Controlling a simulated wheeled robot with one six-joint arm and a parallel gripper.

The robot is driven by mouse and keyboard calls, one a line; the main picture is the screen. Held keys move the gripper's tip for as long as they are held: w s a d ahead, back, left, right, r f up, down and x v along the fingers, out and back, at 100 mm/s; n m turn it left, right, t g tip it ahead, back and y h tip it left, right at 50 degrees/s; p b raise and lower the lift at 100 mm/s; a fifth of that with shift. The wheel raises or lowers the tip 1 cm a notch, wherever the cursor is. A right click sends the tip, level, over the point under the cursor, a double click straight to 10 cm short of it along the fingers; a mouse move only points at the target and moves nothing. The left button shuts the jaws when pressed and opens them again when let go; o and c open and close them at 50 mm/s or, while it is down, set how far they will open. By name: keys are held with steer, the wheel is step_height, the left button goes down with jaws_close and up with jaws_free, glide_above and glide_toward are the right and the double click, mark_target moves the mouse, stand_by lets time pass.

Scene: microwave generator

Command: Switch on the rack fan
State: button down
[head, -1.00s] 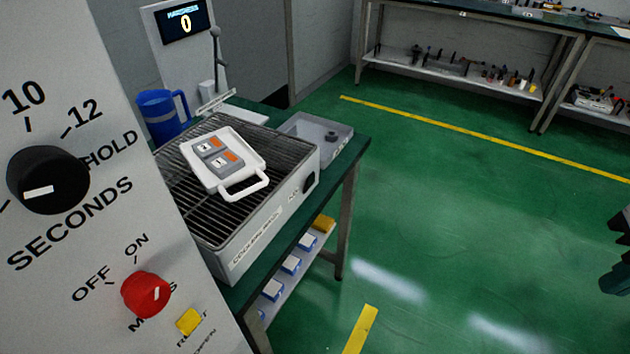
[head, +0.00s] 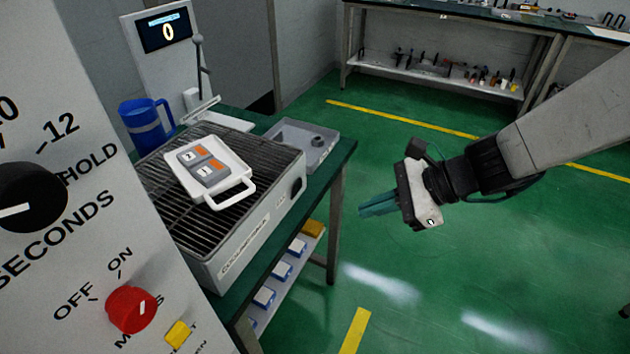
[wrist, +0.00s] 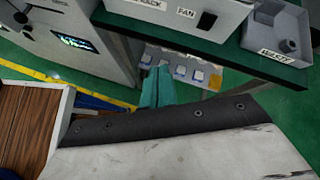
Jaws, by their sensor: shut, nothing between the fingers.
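The cooling rack (head: 225,262) is a pale box with a dark wire grille on top, standing on a green bench. A dark round fan knob (head: 298,187) sits at the right end of its front face. In the wrist view the knob (wrist: 207,21) shows beside the FAN label (wrist: 186,14) near the top edge. Its exact setting is too small to tell. My gripper (head: 363,211), with teal fingers, is in the air to the right of the rack, apart from the knob. The fingers are shut and empty; they also show in the wrist view (wrist: 156,86).
A white tray (head: 236,160) with two grey-and-orange packs lies on the grille. A blue jug (head: 146,125) and a grey bin (head: 312,151) stand on the bench. The microwave panel (head: 60,245), with its red knob (head: 130,308), fills the left. Floor around my gripper is clear.

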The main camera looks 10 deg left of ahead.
steer(key=w+m+t, duration=0.1)
steer(key=w+m, duration=0.1)
steer(key=w+m+t, duration=0.1)
steer(key=m, duration=0.1)
steer(key=w+m+t, duration=0.1)
steer(key=w+m, duration=0.1)
steer(key=shift+w+a+r, duration=0.15)
steer(key=shift+w+a, duration=0.15)
steer(key=shift+a, duration=0.05)
steer(key=shift+a, duration=0.1)
glide_toward(300, 184)
steer(key=x, duration=0.3)
steer(key=f+x, duration=0.1)
steer(key=x, duration=0.1)
steer(key=shift+d, duration=0.25)
steer(key=shift+w+a, duration=0.15)
steer(key=shift+a, duration=0.4)
steer(key=shift+r, duration=0.1)
